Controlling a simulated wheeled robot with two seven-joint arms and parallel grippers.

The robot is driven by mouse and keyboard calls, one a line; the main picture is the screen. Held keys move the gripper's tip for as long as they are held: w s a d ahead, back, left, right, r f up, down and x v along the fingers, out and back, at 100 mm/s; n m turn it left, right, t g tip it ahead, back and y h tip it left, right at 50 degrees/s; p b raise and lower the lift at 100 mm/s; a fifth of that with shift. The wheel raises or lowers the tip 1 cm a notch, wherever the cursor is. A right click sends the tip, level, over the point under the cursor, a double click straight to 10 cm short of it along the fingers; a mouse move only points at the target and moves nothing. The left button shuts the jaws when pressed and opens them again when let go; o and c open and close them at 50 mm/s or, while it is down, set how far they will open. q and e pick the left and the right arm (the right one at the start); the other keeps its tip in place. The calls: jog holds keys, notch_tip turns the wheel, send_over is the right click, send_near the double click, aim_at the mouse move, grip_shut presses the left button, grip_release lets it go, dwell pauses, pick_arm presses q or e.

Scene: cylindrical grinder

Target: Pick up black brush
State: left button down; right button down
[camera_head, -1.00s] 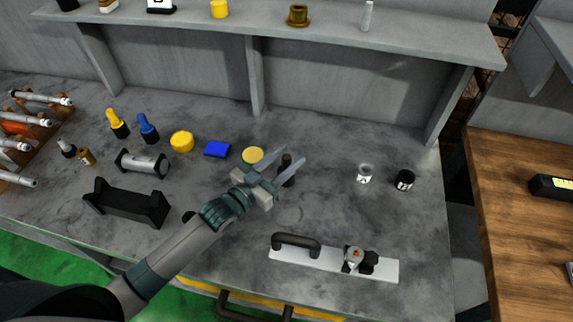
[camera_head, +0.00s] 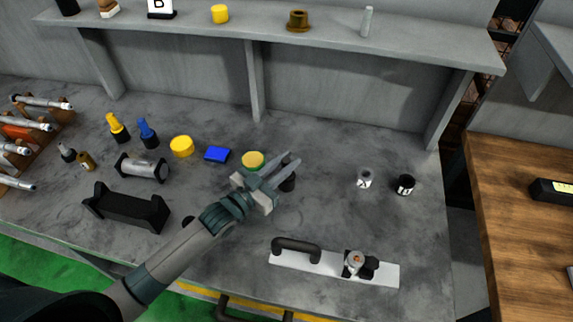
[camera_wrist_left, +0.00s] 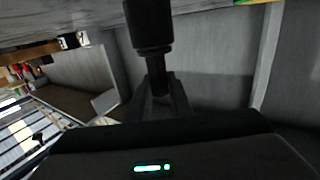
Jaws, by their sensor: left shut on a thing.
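The black brush (camera_head: 288,181) stands on the grey bench, partly hidden behind my left gripper's fingers. My left gripper (camera_head: 290,167) comes in from the left and is shut on the brush. In the left wrist view the dark cylindrical brush (camera_wrist_left: 149,28) shows large at the top centre, with its narrower part reaching down between the fingers (camera_wrist_left: 160,95). Whether its base touches the bench is hard to tell. My right gripper is in neither view.
A yellow-green round tin (camera_head: 253,159) is close behind the gripper. A blue block (camera_head: 217,155) and yellow tin (camera_head: 182,146) lie to the left. A clear jar (camera_head: 364,180) and black cup (camera_head: 405,185) stand to the right. A shelf (camera_head: 350,47) runs above the back.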

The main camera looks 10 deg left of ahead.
pick_arm(q)
jog(key=r, duration=0.2)
jog(key=r+b, duration=0.1)
jog(key=r, duration=0.1)
jog(key=shift+s+d, duration=0.1)
jog(key=shift+d, duration=0.15)
jog(key=s+d+r+b, duration=0.2)
jog(key=d+r, duration=0.4)
jog(key=d, duration=0.4)
jog(key=shift+s+d+r, duration=0.3)
jog(key=shift+s, duration=0.4)
